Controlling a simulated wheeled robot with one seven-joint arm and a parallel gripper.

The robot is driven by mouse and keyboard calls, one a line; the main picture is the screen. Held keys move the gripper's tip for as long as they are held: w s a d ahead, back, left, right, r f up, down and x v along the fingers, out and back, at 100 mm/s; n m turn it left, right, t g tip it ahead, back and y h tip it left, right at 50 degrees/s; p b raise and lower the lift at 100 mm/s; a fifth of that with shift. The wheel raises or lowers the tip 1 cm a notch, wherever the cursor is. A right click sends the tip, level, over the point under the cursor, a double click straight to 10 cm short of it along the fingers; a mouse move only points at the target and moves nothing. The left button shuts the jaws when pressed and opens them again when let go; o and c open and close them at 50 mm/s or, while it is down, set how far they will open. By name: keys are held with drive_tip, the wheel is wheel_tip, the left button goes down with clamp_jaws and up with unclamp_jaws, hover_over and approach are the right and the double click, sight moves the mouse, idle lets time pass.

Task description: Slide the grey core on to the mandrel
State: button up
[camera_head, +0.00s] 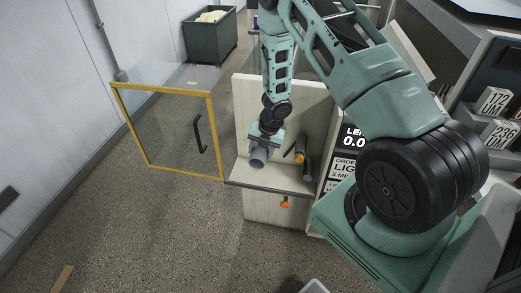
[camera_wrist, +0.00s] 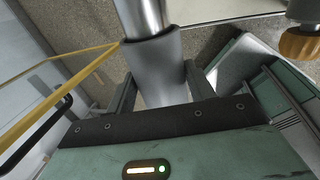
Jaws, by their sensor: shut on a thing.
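The grey core (camera_head: 258,158) is a short grey tube in front of the pale upright panel. My gripper (camera_head: 264,139) is shut on it from above. In the wrist view the core (camera_wrist: 158,68) lies between my two fingers (camera_wrist: 158,88). A shiny metal shaft, which looks like the mandrel (camera_wrist: 144,14), meets the core's upper end in that view. The shaft is narrower than the core and appears to go into it. How far it goes in is hidden. I cannot make out the mandrel in the head view.
An orange-ended part (camera_head: 300,156) and a dark cylinder (camera_head: 307,169) stand close to the right of the core. A ledge (camera_head: 270,187) lies below, with an orange knob (camera_head: 285,205) under it. A yellow-framed glass door (camera_head: 165,132) stands open at left.

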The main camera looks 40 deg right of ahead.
sight(259, 154)
drive_tip(key=shift+w+d+p, duration=0.85)
drive_tip(key=shift+d+p, duration=0.2)
drive_tip(key=shift+p, duration=0.65)
drive_tip(key=shift+w+d+p, duration=0.85)
drive_tip(key=shift+d+p, duration=0.2)
drive_tip(key=shift+p, duration=0.6)
drive_tip(key=shift+s+a+f+b, duration=0.1)
drive_tip(key=shift+s+a+b, duration=0.8)
drive_tip(key=shift+a+b, duration=0.35)
drive_tip(key=shift+s+a+b, duration=1.05)
drive_tip(key=shift+a+b, duration=0.2)
drive_tip(key=shift+b, duration=0.65)
drive_tip(key=shift+s+a+b, duration=1)
drive_tip(key=shift+a+b, duration=0.25)
drive_tip(key=shift+b, duration=0.6)
drive_tip(key=shift+w+d+p, duration=0.3)
drive_tip(key=shift+d+p, duration=0.05)
drive_tip(key=shift+p, duration=0.4)
